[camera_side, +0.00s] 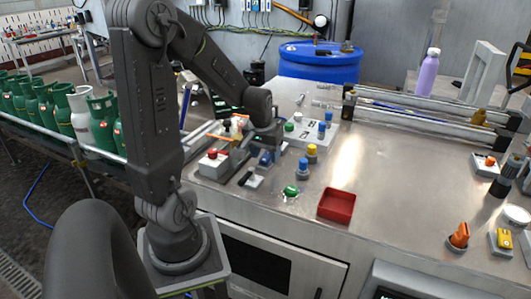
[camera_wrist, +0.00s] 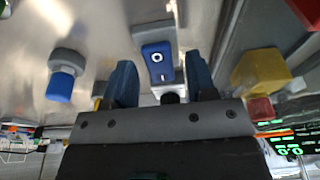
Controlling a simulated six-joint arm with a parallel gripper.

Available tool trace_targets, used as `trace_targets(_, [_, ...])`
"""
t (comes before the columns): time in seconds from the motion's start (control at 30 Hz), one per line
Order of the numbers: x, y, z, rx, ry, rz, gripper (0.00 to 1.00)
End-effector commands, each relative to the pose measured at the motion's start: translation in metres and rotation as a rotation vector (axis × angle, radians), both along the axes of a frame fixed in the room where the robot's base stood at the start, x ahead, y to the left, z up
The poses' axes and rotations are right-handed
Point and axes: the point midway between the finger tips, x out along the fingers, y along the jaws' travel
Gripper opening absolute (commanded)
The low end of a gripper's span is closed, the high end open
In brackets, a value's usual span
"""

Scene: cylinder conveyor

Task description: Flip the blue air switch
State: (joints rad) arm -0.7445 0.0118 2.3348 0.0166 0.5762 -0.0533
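In the wrist view, a blue rocker switch (camera_wrist: 157,62) marked with a white O and I sits on a light grey mount. My gripper (camera_wrist: 162,78) is open, with one blue-grey finger on each side of the switch and gaps visible between. Whether the fingertips touch anything is not clear. In the side view, my gripper (camera_side: 264,152) points down near the left part of the steel table (camera_side: 375,170). The switch is hard to tell from the gripper's fingers there.
Blue knobs stand close by, one beside my gripper in the wrist view (camera_wrist: 60,88). A red-button box (camera_side: 212,160), a red tray (camera_side: 336,206) and a green button (camera_side: 290,191) are nearby. The table's right middle is clear.

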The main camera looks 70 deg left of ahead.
Motion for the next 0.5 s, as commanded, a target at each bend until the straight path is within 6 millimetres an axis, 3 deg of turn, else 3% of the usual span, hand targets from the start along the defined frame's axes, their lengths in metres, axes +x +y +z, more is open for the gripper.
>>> trace_targets(0.3, [0.000,0.000,0.003,0.000,0.000,0.000,0.53])
trace_targets(0.5, [-0.004,-0.004,0.030,0.004,-0.004,0.000,0.53])
